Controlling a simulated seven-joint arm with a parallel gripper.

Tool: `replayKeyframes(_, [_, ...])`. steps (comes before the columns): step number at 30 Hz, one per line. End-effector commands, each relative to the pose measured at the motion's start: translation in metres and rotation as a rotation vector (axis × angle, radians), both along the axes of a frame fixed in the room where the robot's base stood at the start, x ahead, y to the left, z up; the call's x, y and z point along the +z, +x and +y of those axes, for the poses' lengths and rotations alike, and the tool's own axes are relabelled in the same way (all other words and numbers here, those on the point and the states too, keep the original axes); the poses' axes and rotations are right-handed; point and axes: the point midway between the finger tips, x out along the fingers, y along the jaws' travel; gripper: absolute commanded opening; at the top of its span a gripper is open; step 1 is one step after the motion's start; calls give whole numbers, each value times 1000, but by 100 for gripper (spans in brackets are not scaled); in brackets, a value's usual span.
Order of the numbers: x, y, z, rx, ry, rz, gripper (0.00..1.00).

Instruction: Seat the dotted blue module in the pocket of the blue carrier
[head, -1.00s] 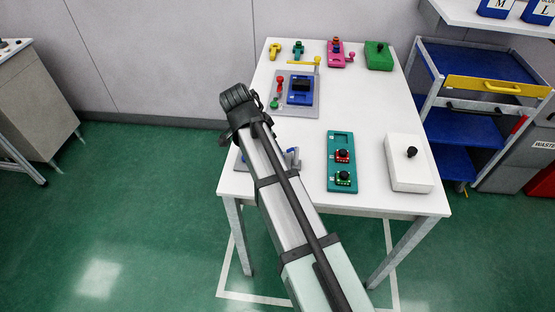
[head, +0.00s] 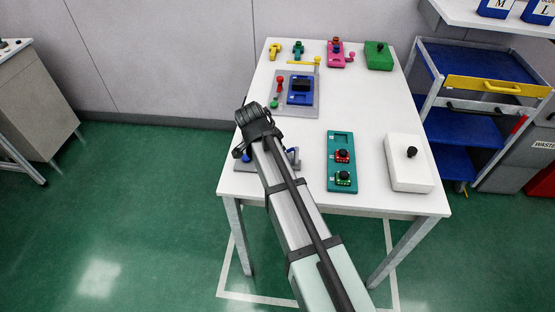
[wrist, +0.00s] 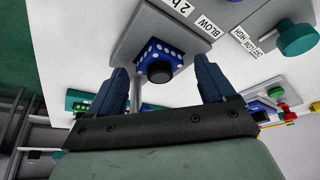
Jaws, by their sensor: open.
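The dotted blue module (wrist: 160,56), with white dots and a black round knob, rests on a grey plate in the wrist view. My gripper (wrist: 160,72) is open and empty, with one finger to each side of the knob in the picture and the module just beyond the fingertips. I cannot tell the exact height gap. In the head view my arm hides the module. The blue carrier (head: 301,91) sits on a grey plate at the table's back left, with a dark area in its middle.
A red knob (head: 280,84) stands left of the carrier, with a yellow bar (head: 303,62) behind. A teal tray (head: 341,138) with two small modules and a white box (head: 409,165) stand to the right. Pink (head: 336,55) and green (head: 378,56) blocks stand at the back.

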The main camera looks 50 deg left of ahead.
Motion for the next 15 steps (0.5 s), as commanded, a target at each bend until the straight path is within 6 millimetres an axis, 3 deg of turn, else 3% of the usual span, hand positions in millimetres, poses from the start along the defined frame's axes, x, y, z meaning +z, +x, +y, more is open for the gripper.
replayKeyframes(2, [0,0,0,0,0,0,81])
replayKeyframes(15, [0,0,0,0,0,0,39])
